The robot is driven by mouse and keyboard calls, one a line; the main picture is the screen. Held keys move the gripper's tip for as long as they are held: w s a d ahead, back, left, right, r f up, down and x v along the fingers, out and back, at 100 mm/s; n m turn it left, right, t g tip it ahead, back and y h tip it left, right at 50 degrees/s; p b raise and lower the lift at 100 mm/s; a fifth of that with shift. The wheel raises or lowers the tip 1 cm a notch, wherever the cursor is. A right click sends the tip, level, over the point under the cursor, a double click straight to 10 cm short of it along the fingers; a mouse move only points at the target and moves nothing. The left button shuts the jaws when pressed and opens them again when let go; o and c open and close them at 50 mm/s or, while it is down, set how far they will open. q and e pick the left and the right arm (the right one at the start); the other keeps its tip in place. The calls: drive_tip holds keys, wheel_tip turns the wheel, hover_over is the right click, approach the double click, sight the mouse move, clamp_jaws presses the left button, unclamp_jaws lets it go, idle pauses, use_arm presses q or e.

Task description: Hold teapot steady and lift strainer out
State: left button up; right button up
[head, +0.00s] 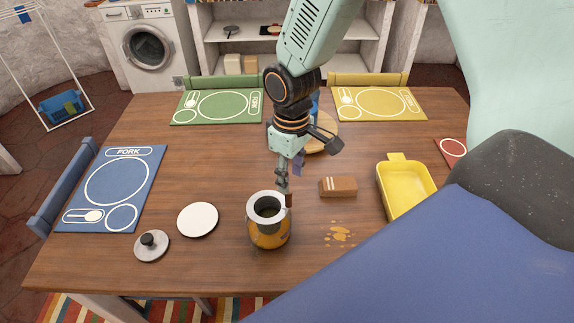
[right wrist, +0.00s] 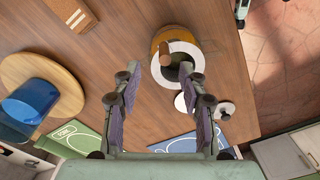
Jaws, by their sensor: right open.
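The teapot (head: 268,236), amber with a grey rim, stands upright on the wooden table. It also shows in the right wrist view (right wrist: 161,38). The strainer (head: 254,208) appears as a pale ring seated in its mouth, dark inside; the ring shows in the right wrist view (right wrist: 169,47). A small brown piece at the teapot's right side may be a handle; I cannot tell whose. My right gripper (head: 283,186) is just above and behind the teapot's rim. In the right wrist view its fingers (right wrist: 162,82) are apart and nothing is clamped between them. My left gripper is not in view.
A grey lid (head: 151,249) with a dark knob and a white disc (head: 197,219) lie left of the teapot. A brown block (head: 338,187), an amber spill (head: 340,234) and a yellow tray (head: 405,190) are to its right. A blue placemat (head: 103,178) lies far left.

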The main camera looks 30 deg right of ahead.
sight(288, 205)
drive_tip(key=f, duration=0.5)
drive_tip(key=shift+a+f, duration=0.4)
drive_tip(key=shift+s+d+f, duration=0.15)
drive_tip(key=shift+d+f, duration=0.1)
drive_tip(key=shift+f, duration=0.15)
drive_tip(key=shift+a+r, duration=0.1)
drive_tip(key=shift+a, duration=0.25)
drive_tip(key=shift+c, duration=0.8)
drive_tip(key=shift+d, duration=0.25)
drive_tip(key=c, duration=0.4)
clamp_jaws()
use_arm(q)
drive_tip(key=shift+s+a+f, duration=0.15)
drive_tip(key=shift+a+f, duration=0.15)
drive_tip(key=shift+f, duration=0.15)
use_arm(e)
drive_tip(key=shift+a, duration=0.2)
